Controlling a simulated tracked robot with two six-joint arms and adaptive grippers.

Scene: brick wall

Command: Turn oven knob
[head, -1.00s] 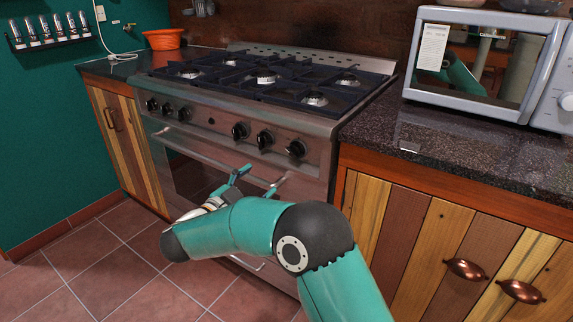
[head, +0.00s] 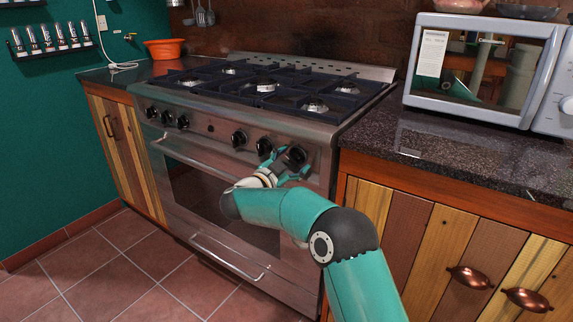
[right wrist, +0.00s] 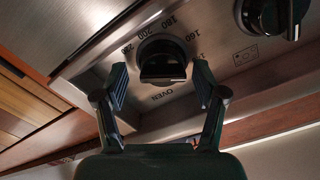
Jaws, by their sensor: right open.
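The oven knob (right wrist: 162,62) is black and round with a raised grip bar. It sits on the steel panel with numbers around it and the word OVEN beside it in the right wrist view. In the head view it is the rightmost knob (head: 296,155) on the front of the steel stove (head: 225,140). My right gripper (right wrist: 161,88) is open, with one finger on each side of the knob and a visible gap to it. It also shows in the head view (head: 287,162) at that knob. My left gripper is not in view.
More black knobs, one of them (head: 265,146) close by, line the panel. An oven handle bar (head: 205,160) runs below them. To the right is a dark counter (head: 450,145) with a microwave (head: 485,65). Tiled floor (head: 125,265) is open at left.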

